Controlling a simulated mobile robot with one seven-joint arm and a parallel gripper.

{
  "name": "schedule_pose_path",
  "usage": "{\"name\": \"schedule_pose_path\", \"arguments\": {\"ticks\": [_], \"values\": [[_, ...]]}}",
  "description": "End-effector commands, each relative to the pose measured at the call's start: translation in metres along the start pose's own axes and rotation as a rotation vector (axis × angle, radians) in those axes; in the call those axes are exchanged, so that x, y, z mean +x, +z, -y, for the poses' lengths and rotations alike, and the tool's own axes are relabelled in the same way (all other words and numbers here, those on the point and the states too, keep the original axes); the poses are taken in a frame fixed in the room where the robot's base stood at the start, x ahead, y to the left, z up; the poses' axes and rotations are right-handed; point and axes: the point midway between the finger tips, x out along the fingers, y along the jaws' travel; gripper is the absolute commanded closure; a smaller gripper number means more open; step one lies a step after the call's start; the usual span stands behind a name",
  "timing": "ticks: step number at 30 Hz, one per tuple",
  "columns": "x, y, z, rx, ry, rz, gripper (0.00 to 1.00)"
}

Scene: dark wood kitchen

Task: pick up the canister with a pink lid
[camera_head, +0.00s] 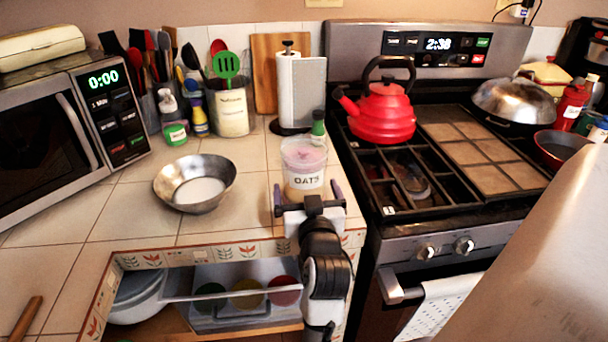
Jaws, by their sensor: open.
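The canister (304,169) stands upright on the tiled counter near its front right corner. It has a pink top and a label reading "OATS". My gripper (308,192) is open at the near side of the canister, with one finger to its lower left and one to its right. The fingers look close to the canister's sides, but I cannot tell whether they touch it. The gripper body hides the canister's base.
A metal bowl (180,187) sits left of the canister. The stove with a red kettle (384,115) is to the right.

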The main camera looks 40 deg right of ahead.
Motion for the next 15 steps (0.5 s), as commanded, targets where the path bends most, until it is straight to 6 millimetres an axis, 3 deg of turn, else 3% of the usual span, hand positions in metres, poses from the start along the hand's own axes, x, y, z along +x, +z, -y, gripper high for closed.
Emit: {"name": "schedule_pose_path", "arguments": {"ticks": [6,15], "values": [[0.033,-0.002,-0.002,0.000,0.000,-0.001,0.00],[0.040,0.001,-0.002,0.000,0.000,0.000,0.00]]}}
